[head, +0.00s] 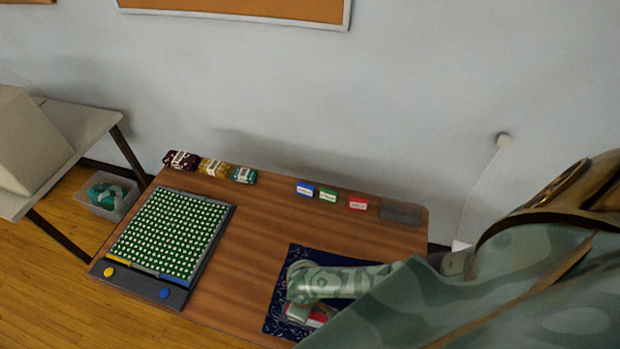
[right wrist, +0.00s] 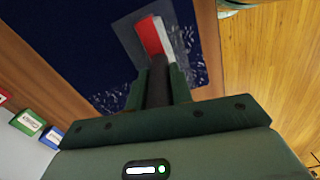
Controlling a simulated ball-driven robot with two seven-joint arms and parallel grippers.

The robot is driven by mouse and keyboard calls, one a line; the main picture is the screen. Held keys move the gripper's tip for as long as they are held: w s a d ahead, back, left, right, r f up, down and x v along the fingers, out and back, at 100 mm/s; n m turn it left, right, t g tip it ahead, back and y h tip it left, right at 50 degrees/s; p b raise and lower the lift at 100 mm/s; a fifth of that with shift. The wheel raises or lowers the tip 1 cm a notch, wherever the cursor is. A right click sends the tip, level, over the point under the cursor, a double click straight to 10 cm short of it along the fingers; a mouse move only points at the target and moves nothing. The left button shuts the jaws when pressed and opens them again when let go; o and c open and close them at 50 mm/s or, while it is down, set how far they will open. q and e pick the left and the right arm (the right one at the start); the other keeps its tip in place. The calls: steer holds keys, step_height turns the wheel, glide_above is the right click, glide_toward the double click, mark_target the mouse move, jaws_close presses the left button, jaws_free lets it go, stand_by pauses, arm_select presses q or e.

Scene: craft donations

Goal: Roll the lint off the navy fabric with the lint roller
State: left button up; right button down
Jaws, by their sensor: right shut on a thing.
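The navy fabric (head: 282,282) lies flat on the right part of the wooden table, partly hidden under my right arm. It fills much of the right wrist view (right wrist: 75,45), with white lint specks in patches on both sides of the roller. My right gripper (right wrist: 160,80) is shut on the dark handle of the lint roller (right wrist: 152,36), whose red and white head is over the fabric. The roller's red and white also shows in the head view (head: 319,315), below my forearm. Whether the roller touches the fabric I cannot tell. My left gripper is out of view.
A green board with white dots (head: 170,232) takes up the table's left part. Yarn bundles (head: 212,167) and blue, green and red labelled boxes (head: 328,196) line the back edge, near a dark grey pad (head: 402,212). The table's middle (head: 255,225) is clear.

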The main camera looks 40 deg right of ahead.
steer(key=s+a+p, duration=0.1)
steer(key=s+a, duration=0.3)
steer(key=a, duration=0.1)
steer(key=shift+s+a+p, duration=0.2)
steer(key=shift+p, duration=0.15)
step_height(320, 180, up, 5)
steer(key=p, duration=0.5)
steer(key=shift+p, duration=0.35)
